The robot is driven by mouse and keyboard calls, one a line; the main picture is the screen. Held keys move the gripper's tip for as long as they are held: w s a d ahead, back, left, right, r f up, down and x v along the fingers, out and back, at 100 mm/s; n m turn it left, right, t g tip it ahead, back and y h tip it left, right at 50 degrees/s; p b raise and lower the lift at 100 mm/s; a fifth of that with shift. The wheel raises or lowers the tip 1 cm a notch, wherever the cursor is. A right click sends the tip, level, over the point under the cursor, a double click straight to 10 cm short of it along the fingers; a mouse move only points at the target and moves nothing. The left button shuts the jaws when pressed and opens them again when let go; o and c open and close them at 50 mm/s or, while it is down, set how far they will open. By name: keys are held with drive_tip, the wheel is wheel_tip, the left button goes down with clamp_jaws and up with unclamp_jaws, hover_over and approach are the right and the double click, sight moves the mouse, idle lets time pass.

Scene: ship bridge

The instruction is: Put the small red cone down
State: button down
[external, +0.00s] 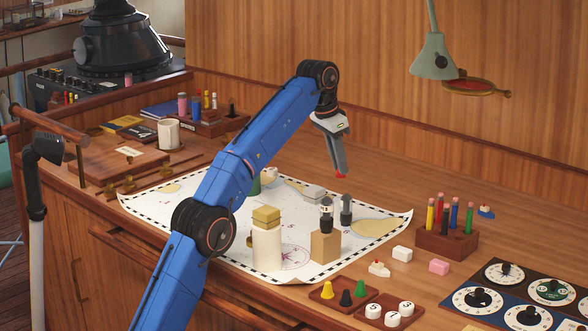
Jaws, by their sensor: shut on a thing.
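The small red cone (341,176) shows as a small red tip at the end of my gripper (338,164), which is shut on it. Most of the cone is hidden by the fingers. The gripper points down and holds the cone in the air, in front of the wood panelling and counter in the picture. A wooden tray (318,296) near the front edge holds a yellow cone (327,290), a black cone (346,299) and a green cone (360,289).
The chart (160,209) carries a cream cylinder (267,247), a wooden block (325,246) and dark-topped pieces. Right of it are white (402,254) and pink (439,266) blocks, a pen holder (446,243) and dial panels (478,297). A lamp (433,58) hangs at right.

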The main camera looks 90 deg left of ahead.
drive_tip(key=shift+f, duration=4.9)
drive_tip(key=c, duration=1.7)
unclamp_jaws()
drive_tip(key=shift+f, duration=0.1)
drive_tip(key=v, duration=1.2)
